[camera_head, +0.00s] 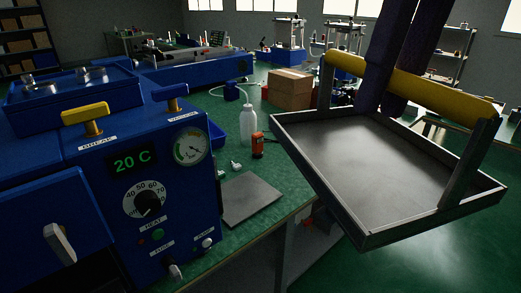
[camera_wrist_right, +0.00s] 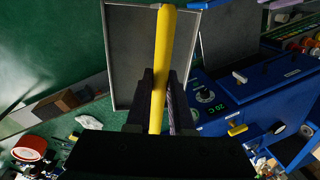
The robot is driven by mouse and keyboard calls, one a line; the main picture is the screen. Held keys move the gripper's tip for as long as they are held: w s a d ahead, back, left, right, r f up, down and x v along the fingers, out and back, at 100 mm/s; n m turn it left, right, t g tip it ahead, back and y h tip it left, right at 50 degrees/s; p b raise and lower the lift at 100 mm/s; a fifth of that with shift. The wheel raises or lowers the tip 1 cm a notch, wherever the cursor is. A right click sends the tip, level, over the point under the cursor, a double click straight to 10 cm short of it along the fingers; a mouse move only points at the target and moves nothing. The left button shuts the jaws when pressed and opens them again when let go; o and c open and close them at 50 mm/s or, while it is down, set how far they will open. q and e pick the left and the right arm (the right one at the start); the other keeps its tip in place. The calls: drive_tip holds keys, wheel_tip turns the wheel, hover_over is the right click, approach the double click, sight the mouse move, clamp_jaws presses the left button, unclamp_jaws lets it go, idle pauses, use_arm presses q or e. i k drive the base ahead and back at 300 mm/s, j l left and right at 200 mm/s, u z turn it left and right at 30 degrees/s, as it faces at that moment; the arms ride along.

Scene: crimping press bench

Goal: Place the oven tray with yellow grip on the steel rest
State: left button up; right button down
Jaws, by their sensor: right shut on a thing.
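The oven tray (camera_head: 350,160) is a shallow grey metal pan with a yellow grip bar (camera_head: 440,88) held above it by side brackets. My right gripper (camera_head: 385,92) is shut on the yellow grip and holds the tray in the air, at the right of the head view, beyond the bench edge. In the right wrist view the yellow grip (camera_wrist_right: 163,60) runs between the fingers, with the tray (camera_wrist_right: 130,60) behind. The steel rest (camera_head: 250,201), a flat grey plate, lies bare on the green bench, left of the tray. My left gripper is not in view.
A blue oven-like machine (camera_head: 150,205) with dial, gauge and 20 C display stands left of the rest. A cardboard box (camera_head: 290,89) stands farther back.

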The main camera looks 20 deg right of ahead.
sight(242, 194)
drive_tip(key=i+l+z, duration=0.1)
drive_tip(key=i+l, duration=0.3)
drive_tip(key=i+l+z, duration=0.1)
drive_tip(key=i+l, duration=0.3)
drive_tip(key=i, duration=0.15)
drive_tip(key=i+l+u, duration=0.15)
drive_tip(key=u, duration=0.3)
drive_tip(key=i+l+u, duration=0.1)
drive_tip(key=l+u, duration=0.15)
drive_tip(key=u, duration=0.15)
drive_tip(key=i+l+u, duration=0.1)
drive_tip(key=l+u, duration=0.2)
drive_tip(key=u, duration=0.15)
drive_tip(key=l+u, duration=0.25)
drive_tip(key=u, duration=0.15)
drive_tip(key=l+u, duration=0.3)
drive_tip(key=u, duration=0.15)
